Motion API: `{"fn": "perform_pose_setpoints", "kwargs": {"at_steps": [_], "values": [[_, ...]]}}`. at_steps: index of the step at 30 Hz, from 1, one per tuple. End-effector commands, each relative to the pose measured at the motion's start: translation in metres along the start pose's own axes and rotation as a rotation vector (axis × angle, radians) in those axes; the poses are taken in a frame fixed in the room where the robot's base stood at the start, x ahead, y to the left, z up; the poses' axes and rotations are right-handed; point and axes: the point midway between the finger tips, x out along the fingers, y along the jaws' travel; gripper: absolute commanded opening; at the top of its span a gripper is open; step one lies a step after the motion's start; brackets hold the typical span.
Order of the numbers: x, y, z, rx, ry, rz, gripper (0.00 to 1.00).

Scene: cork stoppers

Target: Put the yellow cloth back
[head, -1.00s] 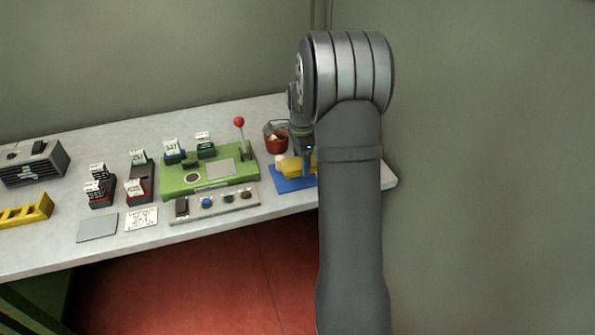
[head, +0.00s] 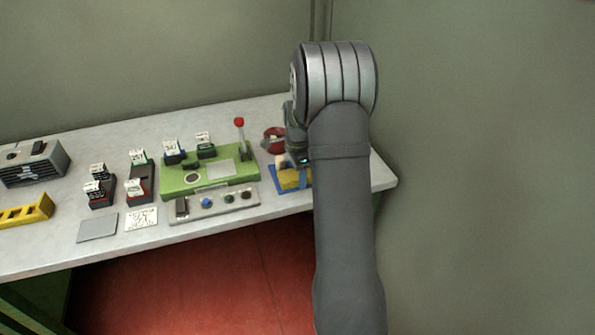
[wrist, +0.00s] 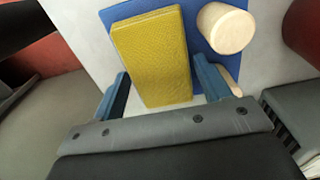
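The yellow cloth (wrist: 152,55), a folded block, lies on the blue mat (wrist: 200,50) in the wrist view. It also shows in the head view (head: 291,180), on the mat near the table's right end. My gripper (wrist: 162,72) is open, with its blue fingers on either side of the cloth's near part and narrow gaps showing beside it. In the head view my arm partly hides the cloth and mat.
A pale cork stopper (wrist: 225,28) stands close to the cloth's right side. A dark red pot (head: 273,140) is behind the mat. A green board with a red-knobbed lever (head: 239,122) stands to the left.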

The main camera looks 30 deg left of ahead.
Motion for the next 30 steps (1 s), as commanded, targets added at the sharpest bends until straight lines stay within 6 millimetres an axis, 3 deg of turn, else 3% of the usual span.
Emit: {"fn": "perform_pose_setpoints", "kwargs": {"at_steps": [7, 11, 24, 30], "values": [[-0.002, 0.0, 0.0, 0.0, 0.0, 0.0, 0.7], [-0.014, -0.001, 0.0, 0.0, 0.0, -0.003, 0.7], [-0.102, -0.001, 0.0, -0.001, -0.001, -0.002, 0.7], [-0.121, -0.001, 0.0, -0.001, -0.001, 0.0, 0.7]]}}
